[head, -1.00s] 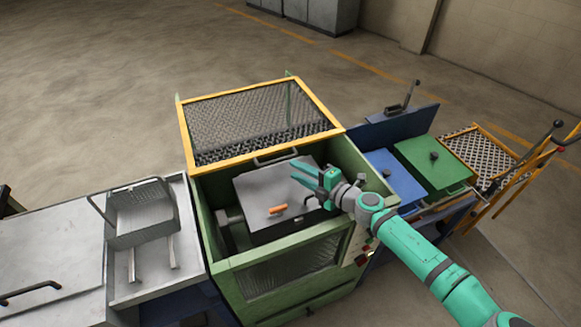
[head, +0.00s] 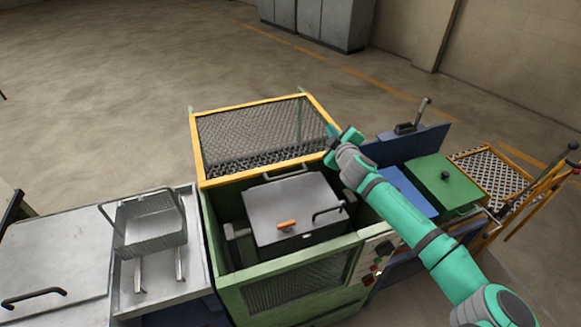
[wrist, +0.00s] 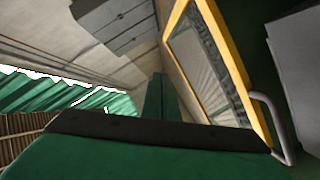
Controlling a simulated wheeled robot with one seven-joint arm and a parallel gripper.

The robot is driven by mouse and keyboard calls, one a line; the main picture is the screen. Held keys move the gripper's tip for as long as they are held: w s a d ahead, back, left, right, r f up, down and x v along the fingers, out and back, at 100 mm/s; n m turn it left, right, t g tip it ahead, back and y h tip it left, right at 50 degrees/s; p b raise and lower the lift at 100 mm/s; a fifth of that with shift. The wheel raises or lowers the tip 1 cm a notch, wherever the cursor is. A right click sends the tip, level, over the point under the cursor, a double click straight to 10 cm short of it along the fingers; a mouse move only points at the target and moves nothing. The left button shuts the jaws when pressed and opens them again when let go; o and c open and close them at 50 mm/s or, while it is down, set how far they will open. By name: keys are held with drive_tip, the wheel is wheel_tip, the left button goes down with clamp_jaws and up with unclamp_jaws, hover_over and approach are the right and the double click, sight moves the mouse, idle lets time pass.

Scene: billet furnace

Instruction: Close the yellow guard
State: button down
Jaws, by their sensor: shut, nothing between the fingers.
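The yellow guard (head: 198,152), a yellow frame around grey mesh, stands open and tilted up at the back of the green machine (head: 228,280). A grey bar handle (head: 285,171) is on its lower edge. In the wrist view the guard's yellow frame (wrist: 232,62) and handle (wrist: 272,122) are on the right. My gripper (head: 333,131) is shut and empty at the guard's right side. In the head view it overlaps the frame's right edge; whether it touches is unclear. The shut green fingers (wrist: 160,98) show at the wrist view's middle, left of the frame.
Inside the machine is a grey box lid (head: 290,206) with an orange piece (head: 287,225) and a black handle (head: 328,211). A wire basket (head: 150,225) stands on the left bench. Blue and green covers (head: 448,178) and a yellow cart (head: 505,180) are to the right.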

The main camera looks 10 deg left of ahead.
drive_tip(key=s+a+m+g+h, duration=0.3)
drive_tip(key=s+a+m+g, duration=0.5)
drive_tip(key=s+a+g, duration=0.3)
drive_tip(key=s+d+x, duration=0.1)
drive_tip(key=x, duration=0.8)
drive_tip(key=shift+f, duration=0.65)
drive_tip(key=shift+s+a, duration=0.1)
drive_tip(key=shift+s, duration=0.1)
